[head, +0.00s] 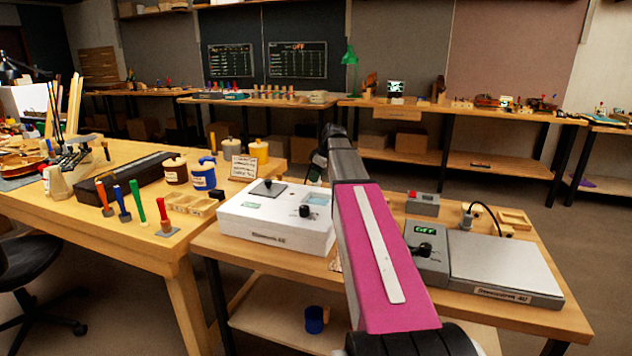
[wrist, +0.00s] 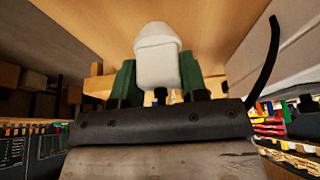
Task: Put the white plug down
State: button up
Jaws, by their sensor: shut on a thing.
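In the wrist view the white plug (wrist: 157,58) sits between the two green fingers of my gripper (wrist: 157,80). The gripper is shut on it, and its rounded white end points away from the palm. A wooden surface (wrist: 120,20) fills the picture beyond the plug; I cannot tell whether the plug touches it. In the head view my arm reaches over the front bench (head: 540,315), and my gripper (head: 318,165) is small and mostly hidden behind my arm, near the back of the white box. The plug is not clear in that view.
A white box with a knob (head: 275,225) stands left of my arm. A grey device with a flat plate (head: 500,265) stands to the right, with a black cord (head: 487,207) behind it. The left bench holds jars (head: 202,173) and upright coloured-handled tools (head: 138,200).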

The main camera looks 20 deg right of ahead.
jog(key=shift+f, duration=1.15)
jog(key=shift+f, duration=0.1)
jog(key=o, duration=0.9)
jog(key=shift+o, duration=0.2)
jog(key=v, duration=1.2)
